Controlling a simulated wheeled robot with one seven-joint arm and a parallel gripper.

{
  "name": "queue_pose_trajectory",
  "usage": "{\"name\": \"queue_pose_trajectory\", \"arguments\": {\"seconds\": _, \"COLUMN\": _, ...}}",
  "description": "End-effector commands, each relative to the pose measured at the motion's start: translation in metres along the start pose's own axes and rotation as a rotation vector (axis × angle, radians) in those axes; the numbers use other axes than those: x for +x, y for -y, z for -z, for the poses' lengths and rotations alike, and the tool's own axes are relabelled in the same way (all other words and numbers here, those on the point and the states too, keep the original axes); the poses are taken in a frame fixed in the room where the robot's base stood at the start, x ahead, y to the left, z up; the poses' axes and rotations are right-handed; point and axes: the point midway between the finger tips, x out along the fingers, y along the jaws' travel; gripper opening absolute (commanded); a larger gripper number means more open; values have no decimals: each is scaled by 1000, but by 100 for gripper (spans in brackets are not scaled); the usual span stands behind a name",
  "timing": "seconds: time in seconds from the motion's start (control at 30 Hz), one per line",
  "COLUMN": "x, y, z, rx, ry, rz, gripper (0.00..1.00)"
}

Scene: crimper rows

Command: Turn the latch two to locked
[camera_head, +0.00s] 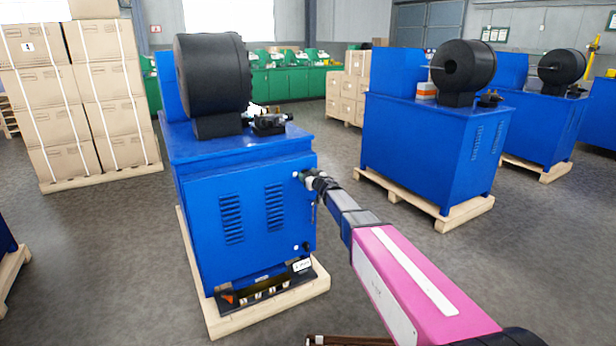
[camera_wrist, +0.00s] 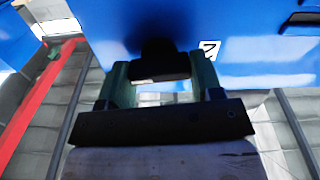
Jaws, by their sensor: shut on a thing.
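A blue machine cabinet (camera_head: 250,225) stands in the middle of the head view, with a vented front door. My gripper (camera_head: 307,180) is at the door's upper right corner. In the wrist view my gripper (camera_wrist: 160,82) has its two green-grey fingers on either side of a black latch (camera_wrist: 160,62) and is shut on it. A second dark latch (camera_head: 306,246) is lower on the same door edge, apart from my gripper. My gripper hides most of the held latch in the head view, and its turn angle is unclear.
The cabinet stands on a wooden pallet (camera_head: 222,325) and carries a black crimper head (camera_head: 213,75). Another blue machine (camera_head: 425,150) is at the right, and stacked boxes (camera_head: 75,95) are at the left. Grey floor between them is clear.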

Motion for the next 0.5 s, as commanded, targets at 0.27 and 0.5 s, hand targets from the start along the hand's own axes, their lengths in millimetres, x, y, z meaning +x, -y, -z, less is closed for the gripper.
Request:
{"name": "queue_pose_trajectory", "arguments": {"seconds": 0.27, "x": 0, "y": 1, "z": 0, "rx": -238, "ry": -1, "rz": 1, "gripper": 36}}
{"name": "queue_pose_trajectory", "arguments": {"seconds": 0.5, "x": 0, "y": 2, "z": 0, "rx": -466, "ry": -1, "rz": 1, "gripper": 36}}
